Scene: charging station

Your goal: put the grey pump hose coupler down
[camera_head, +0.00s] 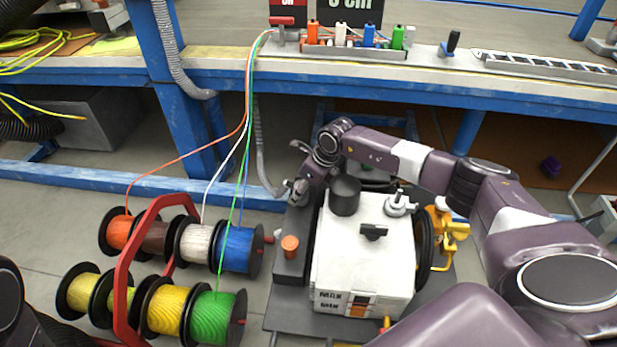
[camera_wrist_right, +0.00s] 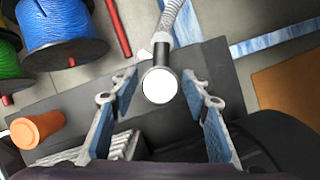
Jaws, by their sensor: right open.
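The pump hose coupler (camera_wrist_right: 160,84), a dark cylinder with a round white end face, sits at the end of a grey corrugated hose (camera_wrist_right: 179,20) in the right wrist view. My right gripper (camera_wrist_right: 160,82) is open, with a finger on each side of the coupler and a visible gap to both. The coupler seems to stand over the dark base plate (camera_wrist_right: 213,57); whether it touches it I cannot tell. In the head view my right gripper (camera_head: 295,190) is beside the white pump unit (camera_head: 355,250), and the coupler cannot be made out. My left gripper is out of view.
An orange knob (camera_head: 290,247) stands on the dark base in front of my right gripper. Several cable spools (camera_head: 240,249) on a red rack stand left. A blue-framed bench (camera_head: 390,80) runs behind. Thin coloured cables hang between bench and spools.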

